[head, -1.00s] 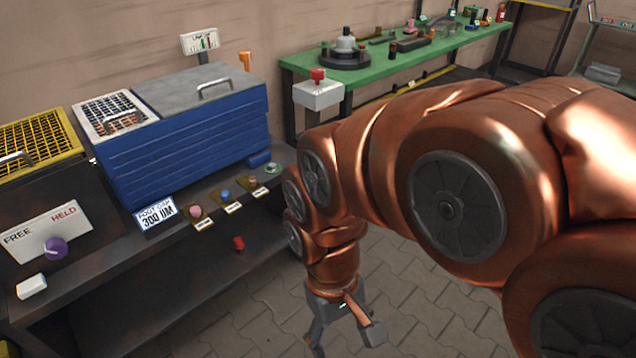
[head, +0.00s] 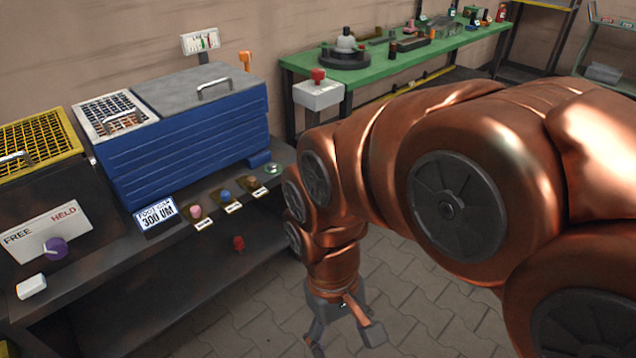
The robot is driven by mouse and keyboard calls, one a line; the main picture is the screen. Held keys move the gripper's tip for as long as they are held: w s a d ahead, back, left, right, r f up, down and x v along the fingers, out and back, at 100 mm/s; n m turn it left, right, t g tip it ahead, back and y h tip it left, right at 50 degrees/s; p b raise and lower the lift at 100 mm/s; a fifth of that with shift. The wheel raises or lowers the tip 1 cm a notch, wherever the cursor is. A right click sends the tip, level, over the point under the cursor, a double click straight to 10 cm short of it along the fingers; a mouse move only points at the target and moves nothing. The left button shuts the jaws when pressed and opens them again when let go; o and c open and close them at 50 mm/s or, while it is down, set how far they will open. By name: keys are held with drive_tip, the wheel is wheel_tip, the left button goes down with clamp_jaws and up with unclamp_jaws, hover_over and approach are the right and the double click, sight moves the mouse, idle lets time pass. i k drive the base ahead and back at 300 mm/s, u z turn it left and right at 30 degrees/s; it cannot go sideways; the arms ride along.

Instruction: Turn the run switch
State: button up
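No control with a readable "run" label shows, so I cannot tell which one is the run switch. A purple knob (head: 54,249) sits on a sloped plate (head: 35,232) marked FREE and HELD at the left. A small red knob (head: 238,243) is on the front of the dark bench, below its top. A red button (head: 318,76) tops a pale box beside the green table. My gripper (head: 341,346) hangs low over the floor, right of the bench and well apart from these controls. Its fingers are spread and I see nothing between them.
A blue tank (head: 190,150) with a grey lid stands on the dark bench (head: 200,275). Pink, blue and brown buttons (head: 225,196) line its front beside a display reading 300 UM (head: 157,215). A green table (head: 400,62) holds several parts. The paved floor (head: 420,310) is clear.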

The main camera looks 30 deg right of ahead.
sight(317, 74)
drive_tip(key=u, duration=0.55)
drive_tip(key=k, duration=1.25)
drive_tip(key=z, duration=0.35)
drive_tip(key=i, duration=1.65)
drive_tip(key=u, duration=0.3)
